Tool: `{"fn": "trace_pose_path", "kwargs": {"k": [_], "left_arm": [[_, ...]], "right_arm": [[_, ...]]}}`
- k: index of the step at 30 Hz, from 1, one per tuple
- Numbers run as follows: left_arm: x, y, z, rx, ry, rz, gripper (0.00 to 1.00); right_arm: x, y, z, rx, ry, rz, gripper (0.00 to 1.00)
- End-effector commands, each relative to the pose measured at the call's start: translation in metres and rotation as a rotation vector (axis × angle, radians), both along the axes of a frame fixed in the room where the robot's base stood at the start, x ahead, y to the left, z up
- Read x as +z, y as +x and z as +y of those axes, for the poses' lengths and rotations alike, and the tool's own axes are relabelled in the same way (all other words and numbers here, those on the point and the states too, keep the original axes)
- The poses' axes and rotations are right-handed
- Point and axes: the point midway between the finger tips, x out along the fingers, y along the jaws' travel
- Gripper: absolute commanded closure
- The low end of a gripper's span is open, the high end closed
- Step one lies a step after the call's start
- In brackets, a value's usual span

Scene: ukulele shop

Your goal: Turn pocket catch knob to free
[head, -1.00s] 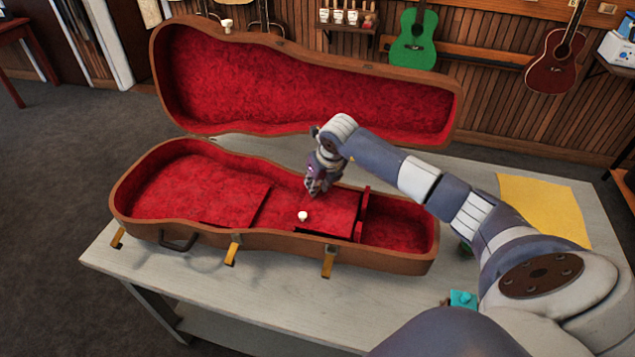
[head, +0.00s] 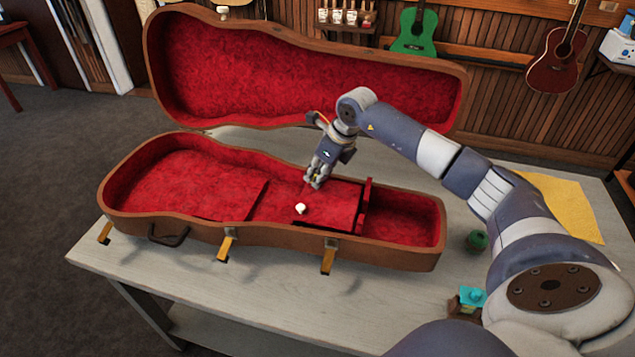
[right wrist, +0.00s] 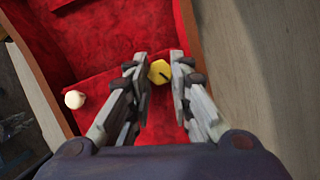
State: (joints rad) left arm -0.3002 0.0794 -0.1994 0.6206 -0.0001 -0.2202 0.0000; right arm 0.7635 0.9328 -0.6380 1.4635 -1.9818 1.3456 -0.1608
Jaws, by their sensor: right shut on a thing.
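A small yellow knob (right wrist: 159,72) with a dark line across its face sits on the red pocket lid (head: 335,204) inside the open case (head: 190,233). In the right wrist view my right gripper (right wrist: 160,82) has its fingers on either side of the yellow knob, shut on it. In the head view my right gripper (head: 315,184) reaches down to the back of the lid, and its fingers hide the yellow knob. A white round knob (head: 300,208) stands on the lid in front of the fingers; it also shows in the right wrist view (right wrist: 75,99). My left gripper is not in view.
The case lid (head: 300,75) stands open behind the case. Yellow latches (head: 328,256) hang along the front. A yellow cloth (head: 565,205), a green round thing (head: 477,241) and a teal thing (head: 472,297) lie right of the case on the grey table (head: 210,285).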

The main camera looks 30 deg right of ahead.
Motion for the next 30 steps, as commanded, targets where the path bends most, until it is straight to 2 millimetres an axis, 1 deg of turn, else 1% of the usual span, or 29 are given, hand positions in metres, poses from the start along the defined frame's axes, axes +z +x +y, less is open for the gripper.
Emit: {"fn": "trace_pose_path", "kwargs": {"k": [1, 12, 24, 30], "left_arm": [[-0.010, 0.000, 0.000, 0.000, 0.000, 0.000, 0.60], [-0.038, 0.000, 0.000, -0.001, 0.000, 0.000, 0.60], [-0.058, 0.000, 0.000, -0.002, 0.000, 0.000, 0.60], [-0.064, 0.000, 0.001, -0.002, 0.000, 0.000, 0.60]], "right_arm": [[-0.003, 0.002, -0.002, 0.040, -0.001, -0.004, 1.00], [-0.001, 0.004, -0.004, 0.391, 0.001, -0.004, 1.00], [0.000, 0.007, -0.005, 0.760, -0.001, -0.003, 1.00], [0.000, 0.008, -0.005, 0.906, 0.000, -0.003, 1.00]]}}
